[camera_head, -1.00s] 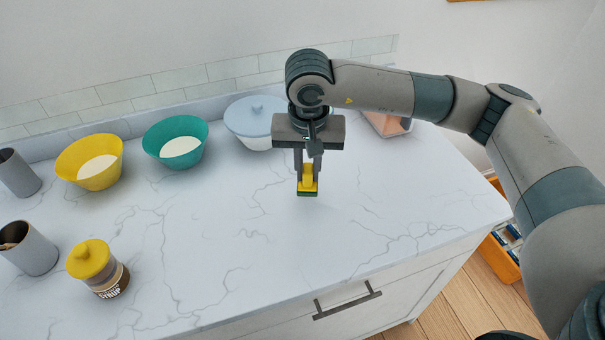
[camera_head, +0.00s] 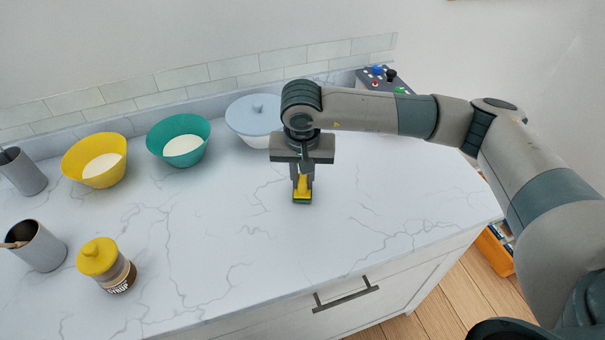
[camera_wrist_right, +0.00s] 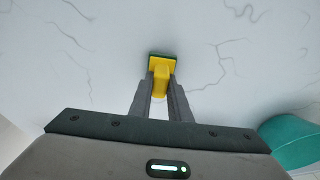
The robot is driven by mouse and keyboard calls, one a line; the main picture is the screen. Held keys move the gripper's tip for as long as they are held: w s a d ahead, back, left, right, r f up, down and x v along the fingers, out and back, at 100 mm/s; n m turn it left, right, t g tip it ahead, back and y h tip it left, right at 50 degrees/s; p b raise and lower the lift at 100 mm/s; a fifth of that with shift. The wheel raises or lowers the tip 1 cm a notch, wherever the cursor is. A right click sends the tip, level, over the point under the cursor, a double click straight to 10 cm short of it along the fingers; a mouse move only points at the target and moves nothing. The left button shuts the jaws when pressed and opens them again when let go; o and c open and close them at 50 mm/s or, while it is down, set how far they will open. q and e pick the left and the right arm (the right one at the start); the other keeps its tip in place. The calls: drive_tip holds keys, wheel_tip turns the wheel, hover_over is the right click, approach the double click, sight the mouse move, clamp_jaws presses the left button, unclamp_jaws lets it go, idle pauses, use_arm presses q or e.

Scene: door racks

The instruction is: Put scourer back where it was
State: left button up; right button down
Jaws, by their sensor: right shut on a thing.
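The scourer (camera_head: 302,188) is yellow with a dark green pad at its lower end. My right gripper (camera_head: 302,183) is shut on its yellow part, at the middle of the marble counter (camera_head: 230,250). In the right wrist view the scourer (camera_wrist_right: 160,76) sits between the two fingertips (camera_wrist_right: 160,86), pad side towards the counter. I cannot tell whether the pad touches the counter. My left gripper is not in view.
Along the back stand a yellow bowl (camera_head: 94,160), a teal bowl (camera_head: 178,141) and a lidded pale blue pot (camera_head: 254,118). Grey cups (camera_head: 40,247) and a syrup jar (camera_head: 106,265) stand at left. A dark box with knobs (camera_head: 383,79) is behind my arm. The counter around the scourer is clear.

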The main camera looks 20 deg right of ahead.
drive_tip(key=shift+f+b, duration=0.2)
drive_tip(key=shift+b, duration=0.15)
drive_tip(key=c, duration=1.7)
unclamp_jaws()
drive_tip(key=shift+o, duration=0.2)
drive_tip(key=shift+r, duration=0.1)
